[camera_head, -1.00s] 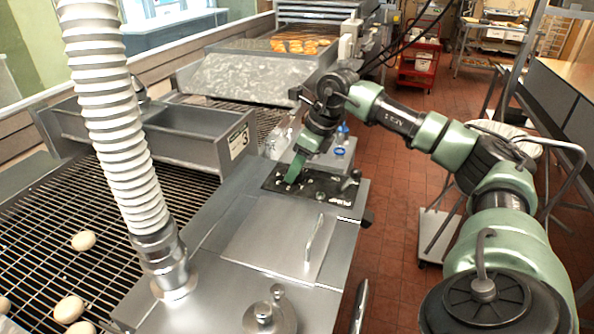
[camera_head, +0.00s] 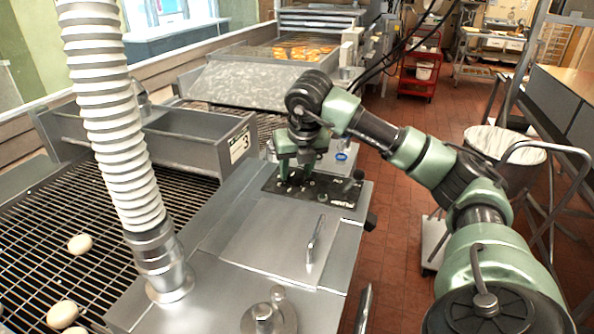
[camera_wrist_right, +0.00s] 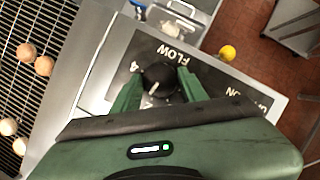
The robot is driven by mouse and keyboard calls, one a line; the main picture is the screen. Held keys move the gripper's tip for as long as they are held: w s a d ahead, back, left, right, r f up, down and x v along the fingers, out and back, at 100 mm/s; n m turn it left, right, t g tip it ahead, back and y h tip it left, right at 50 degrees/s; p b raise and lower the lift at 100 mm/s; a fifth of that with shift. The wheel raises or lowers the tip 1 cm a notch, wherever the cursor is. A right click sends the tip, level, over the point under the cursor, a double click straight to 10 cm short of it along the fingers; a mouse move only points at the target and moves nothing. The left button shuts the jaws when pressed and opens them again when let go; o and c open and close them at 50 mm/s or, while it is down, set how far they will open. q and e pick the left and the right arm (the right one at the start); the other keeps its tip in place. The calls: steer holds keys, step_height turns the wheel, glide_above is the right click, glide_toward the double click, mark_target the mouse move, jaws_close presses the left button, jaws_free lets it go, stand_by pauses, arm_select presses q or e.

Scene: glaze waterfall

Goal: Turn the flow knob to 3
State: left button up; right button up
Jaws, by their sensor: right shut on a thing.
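The black flow knob (camera_wrist_right: 160,78) sits on a dark control panel under the white word FLOW in the right wrist view. A pale pointer mark shows on the knob. A 4 is printed beside it; other scale numbers are hidden or unclear. My right gripper (camera_wrist_right: 157,88) has its green fingers on both sides of the knob and is shut on it. In the head view, my right gripper (camera_head: 297,178) reaches down onto the far left part of the panel (camera_head: 325,190), and the knob is mostly hidden. My left gripper is not in view.
A steel lid (camera_head: 268,245) with an upright handle lies in front of the panel. A white ribbed hose (camera_head: 115,130) rises at left. A wire conveyor (camera_head: 40,230) carries several pale doughnuts. Red-tiled floor lies beyond.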

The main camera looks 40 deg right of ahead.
steer(key=m+h, duration=0.1)
steer(key=m, duration=0.1)
steer(key=shift+w+a+m+g, duration=0.1)
steer(key=shift+w+m+g, duration=0.05)
steer(key=shift+m+g, duration=0.2)
steer(key=shift+m+g+h, duration=0.45)
steer(key=shift+m+h, duration=0.05)
steer(key=shift+m, duration=1.55)
steer(key=o, duration=1.4)
steer(key=shift+c, duration=0.2)
steer(key=p+v, duration=0.2)
steer(key=v, duration=0.5)
steer(key=shift+r, duration=0.4)
steer(key=shift+a+r, duration=0.1)
